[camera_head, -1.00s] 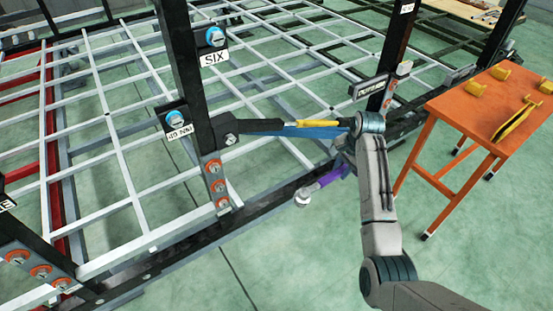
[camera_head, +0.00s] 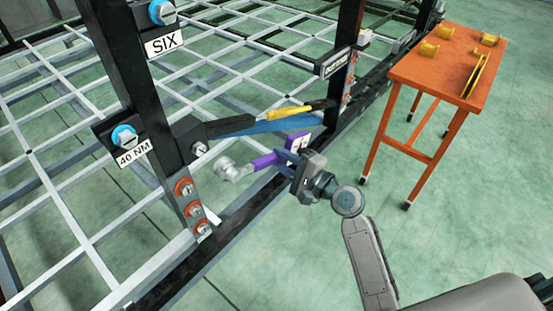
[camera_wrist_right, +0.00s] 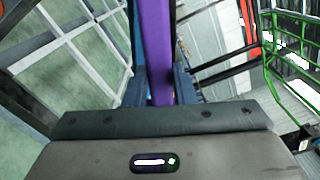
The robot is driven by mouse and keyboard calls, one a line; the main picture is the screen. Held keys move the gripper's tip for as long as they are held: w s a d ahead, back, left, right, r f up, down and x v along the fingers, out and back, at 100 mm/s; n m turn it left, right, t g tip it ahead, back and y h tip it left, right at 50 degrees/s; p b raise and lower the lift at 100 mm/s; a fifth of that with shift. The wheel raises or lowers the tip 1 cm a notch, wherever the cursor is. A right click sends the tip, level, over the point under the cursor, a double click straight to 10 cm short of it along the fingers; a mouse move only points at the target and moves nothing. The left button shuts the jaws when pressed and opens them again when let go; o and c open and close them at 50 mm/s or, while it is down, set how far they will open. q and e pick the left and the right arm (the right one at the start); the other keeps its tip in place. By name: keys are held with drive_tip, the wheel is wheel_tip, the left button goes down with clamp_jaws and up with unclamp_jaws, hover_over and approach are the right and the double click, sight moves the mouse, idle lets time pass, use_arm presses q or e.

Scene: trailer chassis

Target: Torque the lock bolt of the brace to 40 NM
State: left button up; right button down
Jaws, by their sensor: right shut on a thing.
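My right gripper (camera_head: 290,160) is shut on a purple torque wrench (camera_head: 265,161). The wrench's silver socket head (camera_head: 226,169) points left, just right of and below the lock bolt (camera_head: 199,149), with a small gap between them in the picture. The wrist view shows the purple handle (camera_wrist_right: 156,50) between the fingers (camera_wrist_right: 162,88). The brace (camera_head: 250,127), a black, blue and yellow bar, runs right from the upright post. A "40 NM" label (camera_head: 132,151) sits under a blue knob (camera_head: 124,137) on the post. My left gripper is not in view.
A second knob with a "SIX" label (camera_head: 165,46) is higher on the post. Orange-ringed bolts (camera_head: 185,187) sit below the brace joint. An orange table (camera_head: 430,75) with yellow parts stands at the right. The green floor (camera_head: 290,250) in front is clear.

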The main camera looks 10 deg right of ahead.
sight(280, 158)
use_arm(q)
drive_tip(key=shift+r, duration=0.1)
use_arm(e)
drive_tip(key=shift+s+r, duration=0.1)
drive_tip(key=shift+r, duration=0.05)
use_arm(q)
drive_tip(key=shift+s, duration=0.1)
use_arm(e)
drive_tip(key=shift+p+x, duration=0.35)
drive_tip(key=shift+x, duration=1.3)
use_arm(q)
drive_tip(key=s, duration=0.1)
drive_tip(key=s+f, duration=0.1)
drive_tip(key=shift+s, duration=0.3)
use_arm(e)
drive_tip(key=x, duration=0.3)
use_arm(q)
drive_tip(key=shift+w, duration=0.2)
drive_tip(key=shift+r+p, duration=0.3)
drive_tip(key=shift+p, duration=0.05)
